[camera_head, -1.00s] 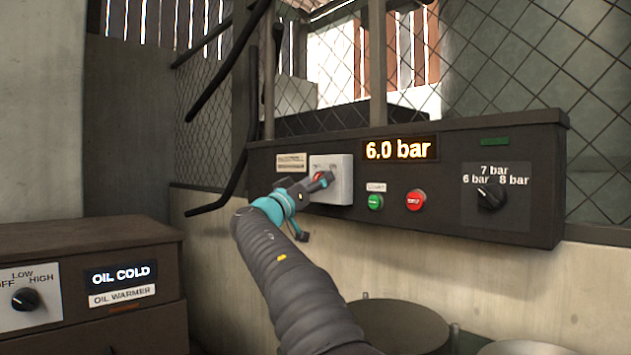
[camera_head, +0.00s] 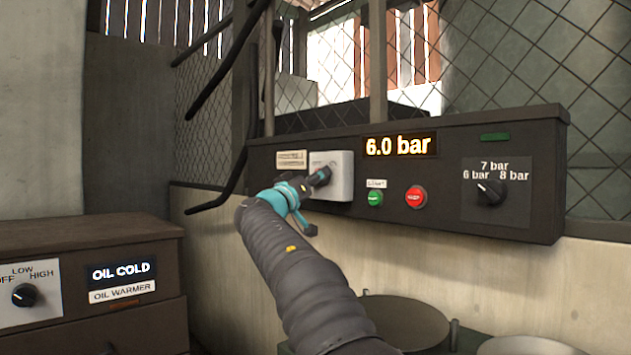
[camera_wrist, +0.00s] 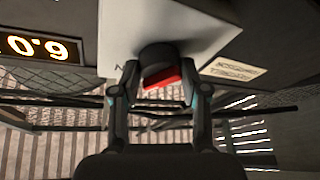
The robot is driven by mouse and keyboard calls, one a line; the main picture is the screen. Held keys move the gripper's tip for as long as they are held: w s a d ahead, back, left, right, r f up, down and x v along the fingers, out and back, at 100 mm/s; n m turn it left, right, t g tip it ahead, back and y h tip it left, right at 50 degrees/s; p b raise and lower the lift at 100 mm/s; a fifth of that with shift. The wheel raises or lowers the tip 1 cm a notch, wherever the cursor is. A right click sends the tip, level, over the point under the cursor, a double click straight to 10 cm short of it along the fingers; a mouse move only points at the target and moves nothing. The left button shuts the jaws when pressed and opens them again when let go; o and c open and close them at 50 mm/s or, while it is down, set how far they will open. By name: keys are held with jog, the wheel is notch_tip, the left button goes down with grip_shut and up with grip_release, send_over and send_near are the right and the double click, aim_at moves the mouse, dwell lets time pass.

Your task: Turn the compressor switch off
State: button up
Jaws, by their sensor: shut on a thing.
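The compressor switch is a red and black rotary knob on a light grey box (camera_head: 343,176) at the left of the dark control panel (camera_head: 400,203). In the wrist view, the switch knob (camera_wrist: 158,68) shows its dark round base and red face. My gripper (camera_head: 318,178) is at the box, with its fingers over the knob. In the wrist view, my gripper (camera_wrist: 160,90) has one finger on each side of the knob and is closed on it. In the head view the gripper hides most of the knob, and its pointing cannot be read well.
A display (camera_head: 400,146) reads 6.0 bar. A green button (camera_head: 375,199) and a red button (camera_head: 416,197) sit right of the box. A pressure selector (camera_head: 491,192) is farther right. An oil warmer cabinet (camera_head: 90,240) stands at the left. Wire mesh is behind the panel.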

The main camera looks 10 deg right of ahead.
jog(key=n, duration=0.1)
jog(key=n+y, duration=0.1)
jog(key=n, duration=0.1)
jog(key=n+y, duration=0.1)
jog(key=shift+s+r+n+t+p, duration=0.1)
jog(key=shift+r+n+t+p, duration=0.2)
jog(key=shift+n, duration=0.1)
jog(key=n+y, duration=0.1)
jog(key=n, duration=0.3)
jog(key=shift+y+p, duration=0.3)
jog(key=shift+y, duration=0.1)
jog(key=n, duration=0.2)
jog(key=n+g+y, duration=0.1)
jog(key=n, duration=0.1)
jog(key=shift+r+g, duration=0.1)
jog(key=shift+g, duration=0.2)
jog(key=shift+n+g+y, duration=0.4)
jog(key=shift+n+g, duration=0.3)
jog(key=shift+n, duration=0.9)
jog(key=o, duration=1.1)
jog(key=shift+o, duration=0.2)
jog(key=v, duration=1.2)
